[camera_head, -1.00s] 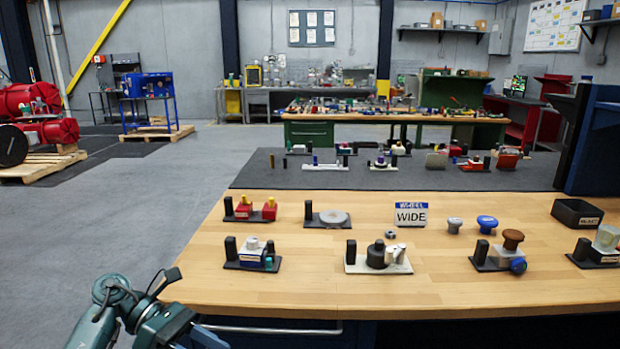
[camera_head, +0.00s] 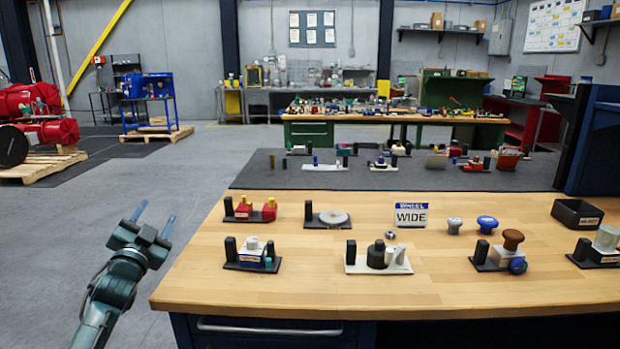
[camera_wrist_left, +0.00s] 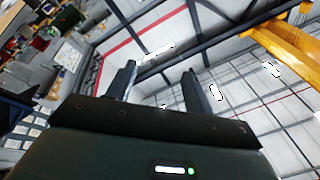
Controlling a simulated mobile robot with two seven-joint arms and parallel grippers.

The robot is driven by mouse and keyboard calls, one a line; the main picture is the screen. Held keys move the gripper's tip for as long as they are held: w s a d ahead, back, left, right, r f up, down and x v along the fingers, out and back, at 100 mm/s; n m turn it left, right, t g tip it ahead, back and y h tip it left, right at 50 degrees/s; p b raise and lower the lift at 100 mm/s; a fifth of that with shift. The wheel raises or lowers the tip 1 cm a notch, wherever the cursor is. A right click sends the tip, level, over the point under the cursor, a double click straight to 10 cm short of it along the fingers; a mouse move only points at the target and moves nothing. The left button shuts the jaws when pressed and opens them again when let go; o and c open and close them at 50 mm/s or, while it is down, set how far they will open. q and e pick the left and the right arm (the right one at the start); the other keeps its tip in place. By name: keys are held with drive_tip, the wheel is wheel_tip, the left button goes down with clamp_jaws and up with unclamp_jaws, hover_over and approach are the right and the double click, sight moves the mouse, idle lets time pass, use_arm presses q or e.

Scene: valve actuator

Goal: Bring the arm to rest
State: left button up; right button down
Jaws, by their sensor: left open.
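My left arm comes in at the lower left of the head view, off the table's left edge and over the grey floor. Its gripper (camera_head: 154,218) points up and away, open and empty, with two blue-grey fingers apart. In the left wrist view the two fingers (camera_wrist_left: 160,85) stand apart with nothing between them. That view looks up at the ceiling beams and an orange beam (camera_wrist_left: 285,42). My right gripper is not in view.
Open floor (camera_head: 130,180) lies around the gripper. A red machine (camera_head: 35,115) stands far left.

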use_arm(q)
drive_tip(key=s+d+f+n+g, duration=0.2)
drive_tip(key=s+f+g, duration=0.1)
drive_tip(key=f, duration=0.6)
drive_tip(key=s+d+f+n+g, duration=0.2)
drive_tip(key=s+f+n, duration=0.1)
drive_tip(key=f, duration=0.5)
drive_tip(key=s+d+f+g+h, duration=0.1)
drive_tip(key=s+d+f+g, duration=0.1)
drive_tip(key=s+d+f, duration=0.55)
drive_tip(key=s+d+f+g+h, duration=0.15)
drive_tip(key=s+f, duration=0.35)
drive_tip(key=s, duration=0.5)
drive_tip(key=s+d+f, duration=0.1)
drive_tip(key=s+d, duration=0.1)
drive_tip(key=s, duration=0.3)
drive_tip(key=s+d+f+g+h, duration=0.1)
drive_tip(key=s+d, duration=0.1)
drive_tip(key=s, duration=0.3)
drive_tip(key=s+d+f+g, duration=0.1)
drive_tip(key=s+d, duration=0.1)
drive_tip(key=s, duration=0.3)
drive_tip(key=shift+s+d, duration=0.3)
